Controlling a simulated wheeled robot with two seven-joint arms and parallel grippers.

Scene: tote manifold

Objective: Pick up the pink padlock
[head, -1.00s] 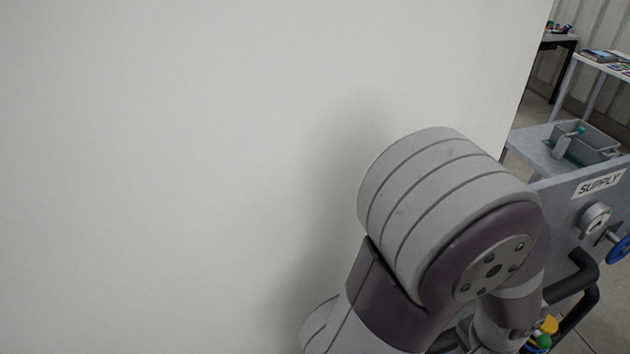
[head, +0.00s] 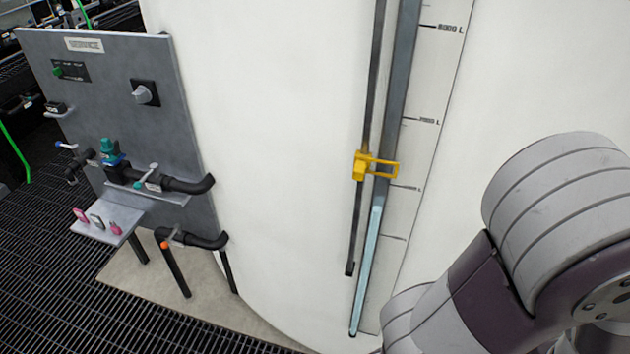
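A small grey shelf (head: 105,208) juts from the grey panel at the left of the head view. Several small padlock-like items stand in a row on it. A pink one (head: 80,214) is at the left end, a grey-and-dark one (head: 97,221) is in the middle, and another pink one (head: 115,228) is at the right end. They are too small to tell their details. Neither gripper is in view. One of my arm's links fills the lower right, far from the shelf.
The grey panel (head: 100,100) carries valves, black pipes (head: 190,186) and a knob (head: 143,94). A large white tank (head: 270,130) fills the middle, with a level gauge and a yellow marker (head: 360,166). Dark grating (head: 50,290) is open floor at lower left.

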